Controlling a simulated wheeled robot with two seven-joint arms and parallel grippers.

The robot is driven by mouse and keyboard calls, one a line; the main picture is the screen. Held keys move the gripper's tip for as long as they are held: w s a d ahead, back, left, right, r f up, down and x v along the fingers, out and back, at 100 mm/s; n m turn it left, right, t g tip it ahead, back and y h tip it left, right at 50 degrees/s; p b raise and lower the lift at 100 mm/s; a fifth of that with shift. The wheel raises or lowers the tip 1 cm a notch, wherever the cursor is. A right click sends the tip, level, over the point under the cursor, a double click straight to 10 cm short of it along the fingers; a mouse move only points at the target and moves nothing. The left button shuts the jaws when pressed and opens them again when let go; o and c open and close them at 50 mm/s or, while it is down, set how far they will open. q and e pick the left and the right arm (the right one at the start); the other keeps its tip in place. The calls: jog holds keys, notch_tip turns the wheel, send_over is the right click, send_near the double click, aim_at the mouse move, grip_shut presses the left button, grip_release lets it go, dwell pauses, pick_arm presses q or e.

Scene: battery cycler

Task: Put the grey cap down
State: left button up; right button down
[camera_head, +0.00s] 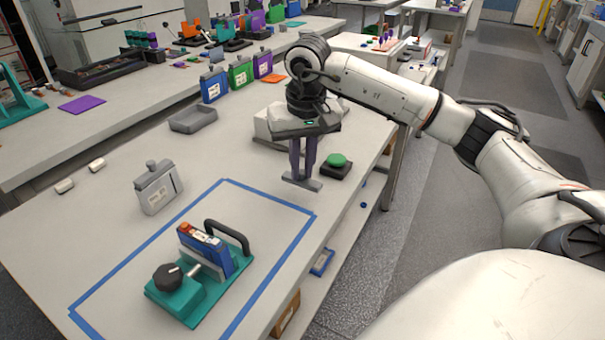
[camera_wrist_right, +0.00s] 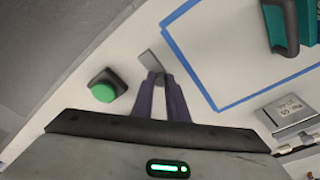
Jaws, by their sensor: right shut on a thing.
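My right gripper (camera_head: 302,172) points down over the right part of the bench, with its purple fingers close together on a flat grey piece, the grey cap (camera_head: 291,180). In the right wrist view the cap (camera_wrist_right: 149,61) shows at the fingertips (camera_wrist_right: 161,80), partly hidden by them. The cap is at or just above the bench top; I cannot tell whether it touches. My left gripper is not in view.
A green button on a dark base (camera_head: 336,169) stands close to the right of the cap. Blue tape (camera_head: 265,193) outlines an area with a teal fixture (camera_head: 190,298). A grey case (camera_head: 158,188) stands to its left. A grey tray (camera_head: 193,119) lies behind.

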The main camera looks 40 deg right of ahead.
aim_at(302, 173)
jog(key=shift+f, duration=1.5)
jog(key=shift+f, duration=0.1)
jog(key=shift+f, duration=0.15)
jog(key=c, duration=1.7)
grip_release()
jog(key=shift+c, duration=0.2)
notch_tip(302, 173, up, 12)
jog(key=s, duration=0.1)
jog(key=shift+s+a+r, duration=0.2)
jog(key=shift+s+a, duration=0.1)
jog(key=shift+a, duration=0.15)
